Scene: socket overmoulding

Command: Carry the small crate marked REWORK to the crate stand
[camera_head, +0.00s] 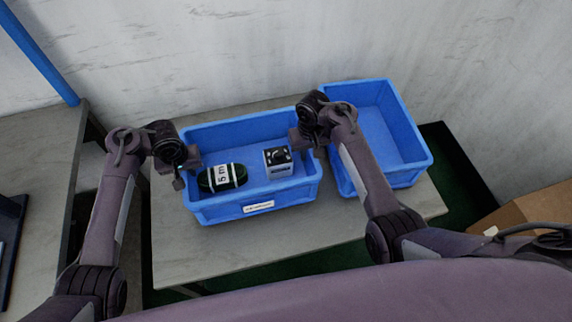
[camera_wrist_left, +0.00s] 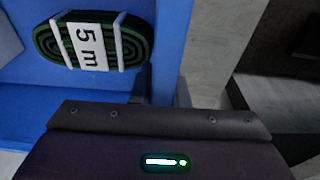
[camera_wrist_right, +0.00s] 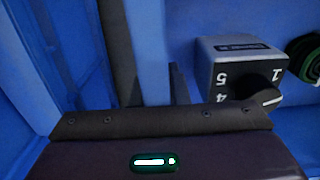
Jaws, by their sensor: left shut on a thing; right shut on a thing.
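A blue crate (camera_head: 228,213) with a white front label is at the middle of the head view. The label's print is too small to read as REWORK. In it lie a dark green coiled cable marked 5 m (camera_head: 222,177) and a grey box with a dial (camera_head: 278,161). My left gripper (camera_head: 182,176) is shut on its left wall, also seen in the left wrist view (camera_wrist_left: 173,40). My right gripper (camera_head: 304,138) is shut on its right wall, seen in the right wrist view (camera_wrist_right: 150,40). Whether the crate touches the grey table below cannot be told.
A second, empty blue crate (camera_head: 413,177) stands close on the right. The grey table (camera_head: 215,262) has bare surface in front. Another grey surface (camera_head: 40,150) and a blue post (camera_head: 40,52) are at left. A cardboard box (camera_head: 530,212) is at lower right; a wall is behind.

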